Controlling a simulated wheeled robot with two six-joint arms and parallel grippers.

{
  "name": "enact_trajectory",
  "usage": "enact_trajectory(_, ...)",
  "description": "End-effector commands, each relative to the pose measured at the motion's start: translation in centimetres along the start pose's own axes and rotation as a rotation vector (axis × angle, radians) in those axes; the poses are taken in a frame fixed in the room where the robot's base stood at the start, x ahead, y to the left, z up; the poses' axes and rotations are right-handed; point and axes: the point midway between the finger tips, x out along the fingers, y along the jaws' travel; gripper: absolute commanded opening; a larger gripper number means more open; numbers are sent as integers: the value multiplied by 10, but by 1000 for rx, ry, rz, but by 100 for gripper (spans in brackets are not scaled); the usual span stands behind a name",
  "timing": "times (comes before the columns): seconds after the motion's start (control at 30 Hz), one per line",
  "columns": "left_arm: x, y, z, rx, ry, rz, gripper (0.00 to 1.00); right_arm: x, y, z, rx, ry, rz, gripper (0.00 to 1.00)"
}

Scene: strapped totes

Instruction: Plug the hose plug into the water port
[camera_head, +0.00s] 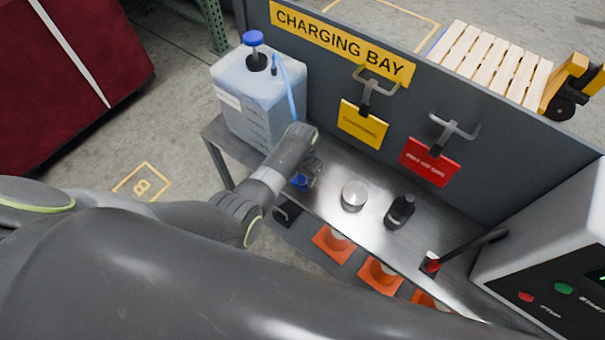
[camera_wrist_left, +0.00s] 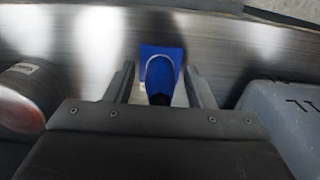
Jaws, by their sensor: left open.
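My left gripper (camera_head: 310,172) reaches down over the metal bench beside the water tank. In the left wrist view its two fingers (camera_wrist_left: 160,70) are open, one on each side of a blue piece (camera_wrist_left: 161,52) with a dark rounded part, apparently the hose plug in a square blue holder. Gaps show between this piece and both fingers. Some blue (camera_head: 299,181) also shows under the gripper in the head view. A light blue hose (camera_head: 291,90) runs down from the tank and passes behind my arm. I cannot identify the water port. My right gripper is not in view.
The white tank (camera_head: 235,90) with a blue cap stands at the bench's left end. A round metal tin (camera_head: 353,196), a black bottle (camera_head: 400,211) and a grey charger (camera_head: 550,270) stand to the right. A back panel (camera_head: 500,150) with hanging tags bounds the bench (camera_head: 325,215).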

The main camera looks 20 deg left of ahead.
Motion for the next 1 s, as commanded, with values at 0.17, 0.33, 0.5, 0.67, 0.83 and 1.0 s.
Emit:
enact_trajectory(0.17, 0, 0, 0, 0, 0, 0, 49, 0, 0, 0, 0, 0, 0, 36)
enact_trajectory(0.33, 0, 0, 0, 0, 0, 0, 49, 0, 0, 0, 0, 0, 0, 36)
enact_trajectory(0.5, 0, 0, 0, 0, 0, 0, 49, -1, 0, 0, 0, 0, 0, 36)
enact_trajectory(0.67, -1, 0, 0, 0, 0, 0, 49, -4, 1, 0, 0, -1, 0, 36)
enact_trajectory(0.83, 0, 0, 0, 0, 0, 0, 49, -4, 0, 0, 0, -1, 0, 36)
enact_trajectory(1.0, 0, 0, 0, 0, 0, 0, 33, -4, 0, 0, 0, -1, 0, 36)
